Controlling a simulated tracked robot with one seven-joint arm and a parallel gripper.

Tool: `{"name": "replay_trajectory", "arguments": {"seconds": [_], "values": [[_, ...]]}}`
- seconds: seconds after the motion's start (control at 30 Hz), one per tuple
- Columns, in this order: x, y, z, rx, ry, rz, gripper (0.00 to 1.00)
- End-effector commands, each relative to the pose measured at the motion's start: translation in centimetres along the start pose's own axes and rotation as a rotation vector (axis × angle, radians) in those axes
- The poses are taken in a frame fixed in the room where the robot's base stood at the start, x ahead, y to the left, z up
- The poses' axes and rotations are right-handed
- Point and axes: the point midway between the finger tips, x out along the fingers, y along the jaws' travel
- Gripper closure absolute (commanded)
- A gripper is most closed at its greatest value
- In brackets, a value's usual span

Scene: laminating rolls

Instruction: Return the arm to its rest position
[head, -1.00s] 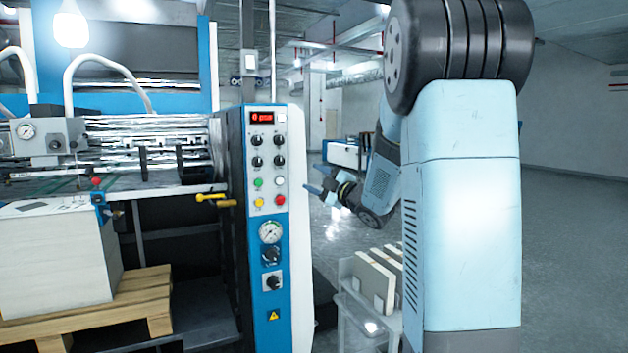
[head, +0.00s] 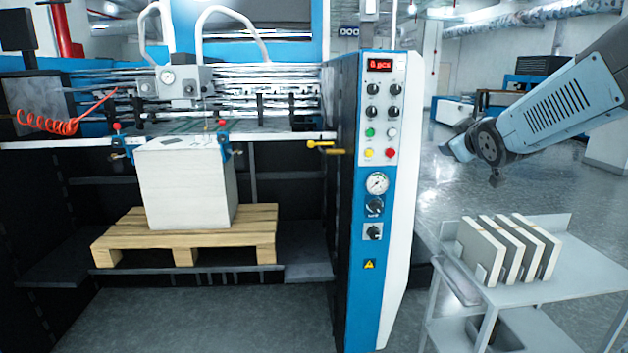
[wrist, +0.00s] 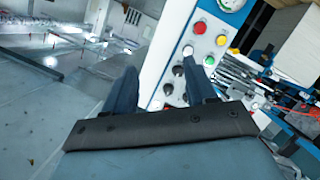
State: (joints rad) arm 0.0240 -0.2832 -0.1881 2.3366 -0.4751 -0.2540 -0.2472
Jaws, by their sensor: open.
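My gripper (wrist: 160,88) shows in the wrist view with its two dark blue fingers apart and nothing between them. Behind the fingers, the tilted control panel with its knobs and buttons appears in that view. In the head view my light blue arm (head: 556,105) reaches in from the right edge, above the grey trolley (head: 540,291). Its far end lies to the right of the machine's control column (head: 381,230), apart from it. The fingers are too small to make out clearly there.
The laminating machine fills the left, with a paper stack (head: 185,192) on a wooden pallet (head: 190,240). Several upright slabs (head: 506,250) stand on the trolley at the lower right. Open grey floor (head: 430,180) lies behind the trolley, with another machine further back.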

Motion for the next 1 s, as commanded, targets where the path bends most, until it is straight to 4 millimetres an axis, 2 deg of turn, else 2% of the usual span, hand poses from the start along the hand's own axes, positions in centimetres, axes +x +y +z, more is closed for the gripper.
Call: {"name": "replay_trajectory", "arguments": {"seconds": [0.03, 0.27, 0.5, 0.7, 0.83, 1.0], "values": [[-1.5, -0.5, 0.4, 0.043, -0.047, -0.009, 0.44], [-8.3, -4.4, 3.3, 0.243, -0.292, -0.085, 0.44], [-16.6, -10.0, 6.2, 0.423, -0.548, -0.197, 0.44], [-22.4, -13.9, 7.9, 0.514, -0.711, -0.279, 0.44], [-24.2, -15.1, 8.4, 0.537, -0.764, -0.307, 0.44], [-24.7, -15.5, 8.6, 0.544, -0.781, -0.315, 0.44]]}}
